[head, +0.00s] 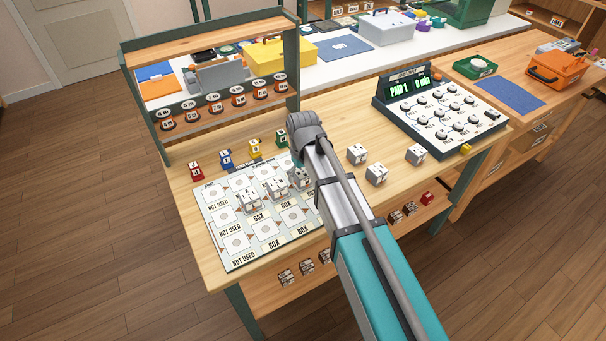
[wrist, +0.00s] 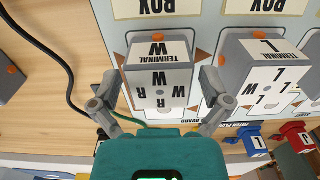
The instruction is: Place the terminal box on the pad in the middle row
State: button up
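A grey terminal box (wrist: 160,82) marked W, with an orange dot on top, is between the two fingers of my gripper (wrist: 161,98) in the wrist view. The fingers stand at either side with small gaps showing, so my gripper looks open around it. In the head view this box (head: 300,180) is partly hidden by my gripper, at the right end of the board's box row. A box marked L (wrist: 262,78) stands beside it, also seen in the head view (head: 277,188). Another box (head: 248,199) is further left. The white pad board (head: 238,262) lies beneath; the W box's pad is hidden.
More grey boxes (head: 376,174) stand on bare wood right of my arm. Red (head: 196,170), blue (head: 226,158), yellow and green pieces line the board's back edge. A shelf rack (head: 215,117) stands behind, and a dial console (head: 438,112) is at right. A black cable (wrist: 50,50) lies nearby.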

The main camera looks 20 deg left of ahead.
aim_at(303, 172)
jog(key=shift+r, duration=0.1)
dwell(0.3)
notch_tip(303, 172, up, 12)
jog(key=p, duration=1.2)
jog(key=shift+r, duration=0.1)
dwell(0.9)
jog(key=s+d+m, duration=0.3)
jog(key=d+m, duration=0.7)
jog(key=d, duration=3.2)
